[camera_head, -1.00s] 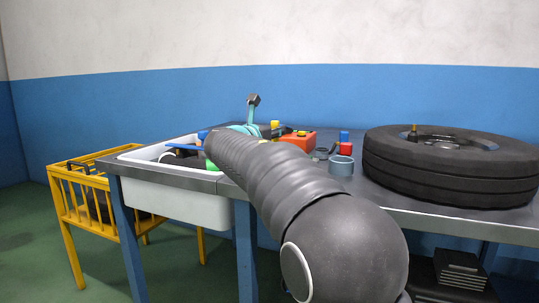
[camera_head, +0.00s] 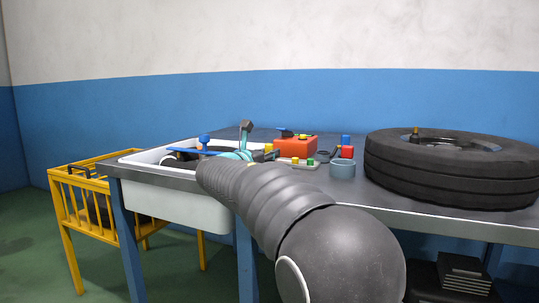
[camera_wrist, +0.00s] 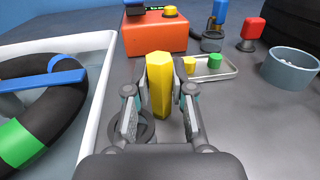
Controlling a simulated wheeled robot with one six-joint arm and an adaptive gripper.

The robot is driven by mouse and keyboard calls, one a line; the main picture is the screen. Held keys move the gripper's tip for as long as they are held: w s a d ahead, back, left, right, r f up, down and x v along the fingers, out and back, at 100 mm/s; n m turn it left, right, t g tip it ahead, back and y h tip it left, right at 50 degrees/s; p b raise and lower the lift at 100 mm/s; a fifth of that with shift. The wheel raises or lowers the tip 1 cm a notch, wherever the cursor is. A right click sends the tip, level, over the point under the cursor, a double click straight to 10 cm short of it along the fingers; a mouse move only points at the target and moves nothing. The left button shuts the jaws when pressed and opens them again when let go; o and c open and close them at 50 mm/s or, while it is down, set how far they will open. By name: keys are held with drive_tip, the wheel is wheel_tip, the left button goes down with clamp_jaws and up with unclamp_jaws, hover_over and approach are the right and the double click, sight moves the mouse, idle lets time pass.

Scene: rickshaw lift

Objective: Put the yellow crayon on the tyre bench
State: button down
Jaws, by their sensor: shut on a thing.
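The yellow crayon (camera_wrist: 160,85) is a six-sided stick, seen in the wrist view between my fingers. My gripper (camera_wrist: 158,100) is shut on it and holds it roughly upright. In the head view my gripper is mostly hidden behind my arm, and a small yellow piece, apparently the crayon (camera_head: 269,147), shows just beyond it. The grey metal bench (camera_head: 400,203) carries a big black tyre (camera_head: 450,172) at its right. The crayon is over the bench left of the tyre. I cannot tell whether its lower end touches the bench.
A white sink (camera_head: 180,208) with a green-and-black ring (camera_wrist: 22,140) is at left. A red box (camera_wrist: 155,36) stands behind the crayon. A small tray (camera_wrist: 228,70) with yellow and green pieces and a blue-grey cup (camera_wrist: 290,68) are to the right. A yellow cart (camera_head: 85,205) stands farther left.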

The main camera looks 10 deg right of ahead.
drive_tip(key=c, duration=1)
unclamp_jaws()
drive_tip(key=v, duration=1.2)
drive_tip(key=shift+r, duration=0.2)
